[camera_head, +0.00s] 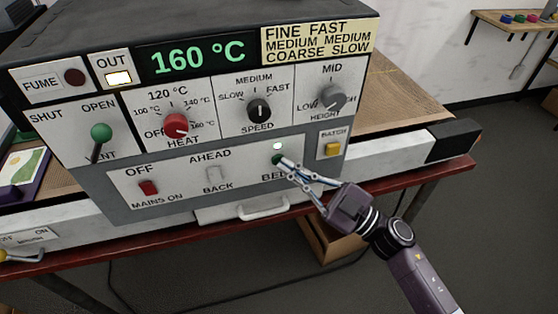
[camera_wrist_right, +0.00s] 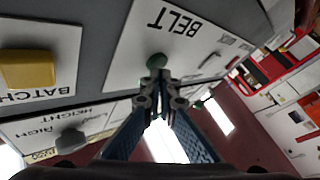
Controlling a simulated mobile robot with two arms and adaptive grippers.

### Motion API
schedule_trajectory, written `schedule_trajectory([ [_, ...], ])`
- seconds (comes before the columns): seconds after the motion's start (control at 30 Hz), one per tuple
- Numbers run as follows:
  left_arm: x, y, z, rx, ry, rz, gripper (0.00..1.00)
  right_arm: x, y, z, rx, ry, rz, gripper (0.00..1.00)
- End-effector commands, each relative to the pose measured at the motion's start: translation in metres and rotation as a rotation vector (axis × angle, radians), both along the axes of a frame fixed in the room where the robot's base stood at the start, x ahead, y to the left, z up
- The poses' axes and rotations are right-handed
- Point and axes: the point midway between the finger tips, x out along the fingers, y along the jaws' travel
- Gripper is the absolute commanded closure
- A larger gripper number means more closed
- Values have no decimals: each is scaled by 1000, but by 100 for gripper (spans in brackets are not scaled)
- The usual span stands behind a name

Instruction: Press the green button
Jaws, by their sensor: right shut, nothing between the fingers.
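The green button (camera_head: 277,160) is on the lower grey-and-white panel of the machine, by the label BELT. A small pale green lamp (camera_head: 277,146) glows just above it. My right gripper (camera_head: 284,163) is shut and empty, with its fingertips at the button, partly covering it. In the wrist view the green button (camera_wrist_right: 157,61) shows right beyond the closed fingertips (camera_wrist_right: 157,78). The tips look to be touching it or very close; I cannot tell how far it is pressed in. My left gripper is not in view.
A yellow BATCH button (camera_head: 333,149) sits to the right, and a BACK/AHEAD switch (camera_head: 216,175) and red MAINS switch (camera_head: 148,188) to the left. A green-knobbed vent lever (camera_head: 101,132) sticks out at the left. A handle (camera_head: 264,209) protrudes below the panel.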

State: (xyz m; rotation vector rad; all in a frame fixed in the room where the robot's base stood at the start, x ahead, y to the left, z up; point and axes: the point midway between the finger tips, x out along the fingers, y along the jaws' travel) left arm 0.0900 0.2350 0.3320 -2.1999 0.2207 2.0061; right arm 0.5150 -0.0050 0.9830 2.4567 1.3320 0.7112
Motion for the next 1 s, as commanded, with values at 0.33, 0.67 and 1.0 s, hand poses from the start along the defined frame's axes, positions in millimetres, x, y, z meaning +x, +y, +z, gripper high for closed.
schedule_trajectory([
  [0.33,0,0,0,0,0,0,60,0,0,0,0,0,0,100],
  [0.67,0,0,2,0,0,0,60,9,3,0,0,1,0,100],
  [1.0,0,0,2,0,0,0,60,9,2,1,0,1,-1,100],
])
